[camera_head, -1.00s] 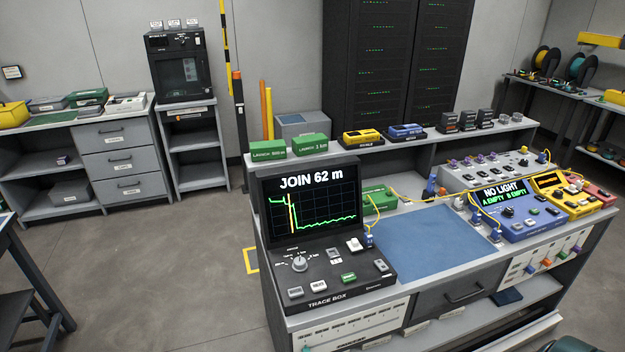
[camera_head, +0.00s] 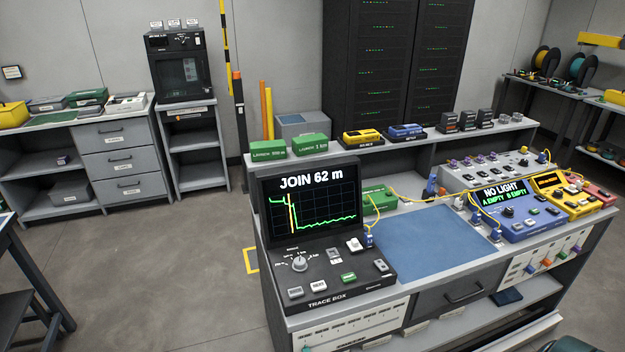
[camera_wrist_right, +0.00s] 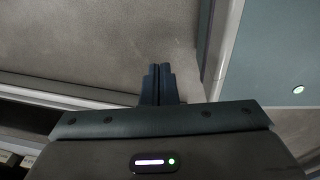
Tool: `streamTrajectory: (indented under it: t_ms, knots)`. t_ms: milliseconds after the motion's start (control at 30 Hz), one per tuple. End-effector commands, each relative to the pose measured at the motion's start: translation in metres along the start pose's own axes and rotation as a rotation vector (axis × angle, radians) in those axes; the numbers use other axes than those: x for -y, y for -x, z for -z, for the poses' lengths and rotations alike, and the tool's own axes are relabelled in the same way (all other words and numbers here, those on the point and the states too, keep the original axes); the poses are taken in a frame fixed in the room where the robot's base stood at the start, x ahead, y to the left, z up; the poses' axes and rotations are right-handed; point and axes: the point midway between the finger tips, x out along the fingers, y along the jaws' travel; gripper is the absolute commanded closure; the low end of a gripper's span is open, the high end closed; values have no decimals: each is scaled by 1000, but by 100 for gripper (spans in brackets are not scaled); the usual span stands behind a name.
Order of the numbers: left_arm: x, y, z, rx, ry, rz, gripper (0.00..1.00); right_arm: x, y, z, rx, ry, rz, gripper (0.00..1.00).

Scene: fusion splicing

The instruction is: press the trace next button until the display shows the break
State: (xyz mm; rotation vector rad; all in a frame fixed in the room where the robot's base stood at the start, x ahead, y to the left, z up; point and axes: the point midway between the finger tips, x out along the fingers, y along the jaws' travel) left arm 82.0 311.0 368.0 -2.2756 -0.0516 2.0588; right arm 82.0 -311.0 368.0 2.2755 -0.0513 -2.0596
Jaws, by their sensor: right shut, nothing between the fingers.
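The trace box (camera_head: 330,280) stands on the left end of the workbench in the head view. Its raised display (camera_head: 310,208) reads "JOIN 62 m" above a green trace with an upright orange cursor line near the left. Its sloped panel holds a round knob (camera_head: 299,264), a green button (camera_head: 348,277) and several pale buttons. The button labels are too small to read. My right gripper (camera_wrist_right: 158,72) shows only in the right wrist view, shut and empty over bare floor, apart from the trace box. My left gripper is in no view.
A blue mat (camera_head: 428,240) lies right of the trace box. A blue meter (camera_head: 515,215) reading "NO LIGHT" and a yellow unit (camera_head: 563,195) stand further right. Yellow fibre runs behind the mat from a green launch box (camera_head: 379,198). The floor left of the bench is clear.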

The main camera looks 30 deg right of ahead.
Motion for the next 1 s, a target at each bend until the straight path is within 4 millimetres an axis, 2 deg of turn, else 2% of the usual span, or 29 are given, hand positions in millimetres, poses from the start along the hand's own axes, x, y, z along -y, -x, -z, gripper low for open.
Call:
streamTrajectory:
  t_ms: [167,233,367,467,667,867,1000]
  knots:
    - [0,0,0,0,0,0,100,-4,0,1,-1,-1,-4,100]
    - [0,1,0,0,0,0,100,-7,2,8,-7,-15,-6,100]
    - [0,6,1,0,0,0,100,-19,11,38,-32,-85,-11,100]
    - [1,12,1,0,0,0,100,-33,24,77,-66,-181,-12,100]
    - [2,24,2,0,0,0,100,-63,64,163,-137,-405,10,100]
    - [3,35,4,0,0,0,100,-83,118,245,-202,-614,67,100]
    - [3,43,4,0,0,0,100,-93,164,297,-238,-748,124,100]
